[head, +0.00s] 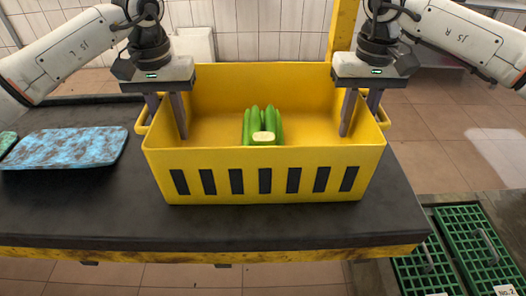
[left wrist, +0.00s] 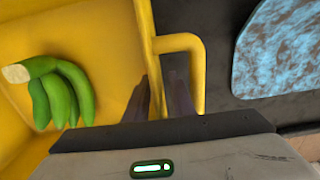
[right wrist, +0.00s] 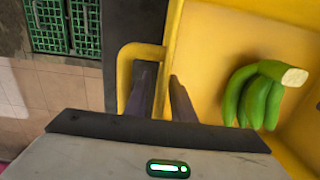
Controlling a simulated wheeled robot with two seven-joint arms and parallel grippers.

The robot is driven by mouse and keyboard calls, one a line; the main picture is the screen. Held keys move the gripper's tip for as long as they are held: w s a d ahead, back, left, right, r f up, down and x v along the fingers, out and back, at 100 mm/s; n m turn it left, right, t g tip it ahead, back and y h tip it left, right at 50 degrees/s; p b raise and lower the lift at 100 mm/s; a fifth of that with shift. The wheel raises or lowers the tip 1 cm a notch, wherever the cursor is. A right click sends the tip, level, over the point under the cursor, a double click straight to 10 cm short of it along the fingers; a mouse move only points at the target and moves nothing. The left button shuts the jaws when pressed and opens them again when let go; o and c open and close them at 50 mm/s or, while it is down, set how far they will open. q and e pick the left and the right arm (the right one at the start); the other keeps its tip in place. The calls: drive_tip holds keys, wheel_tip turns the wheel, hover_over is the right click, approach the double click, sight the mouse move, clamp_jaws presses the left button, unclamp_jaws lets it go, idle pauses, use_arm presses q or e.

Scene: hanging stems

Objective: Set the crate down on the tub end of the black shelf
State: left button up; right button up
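The yellow crate (head: 265,160), with slotted front wall, is upright over the black shelf (head: 70,210), near its right end. Whether its base touches the shelf is unclear. Green bananas (head: 263,127) lie inside it, also visible in the left wrist view (left wrist: 55,90) and right wrist view (right wrist: 258,95). My left gripper (head: 167,115) straddles the crate's left rim, one finger inside and one in the handle loop (left wrist: 200,75); it looks shut on that wall. My right gripper (head: 360,112) grips the right rim likewise, beside its handle (right wrist: 125,75).
A mottled blue slab (head: 65,147) lies on the shelf's left part, with a greenish piece at the far left edge. Green grated covers (head: 465,240) stand lower right, beyond the shelf end. A white box (head: 195,43) stands behind. Bare shelf shows between slab and crate.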

sight(164, 97)
use_arm(q)
wheel_tip(164, 97, up, 10)
drive_tip(key=shift+f, duration=0.1)
drive_tip(key=shift+r, duration=0.45)
use_arm(e)
drive_tip(key=shift+r, duration=0.2)
wheel_tip(164, 97, up, 12)
drive_tip(key=shift+f, duration=0.15)
use_arm(q)
drive_tip(key=shift+r, duration=0.15)
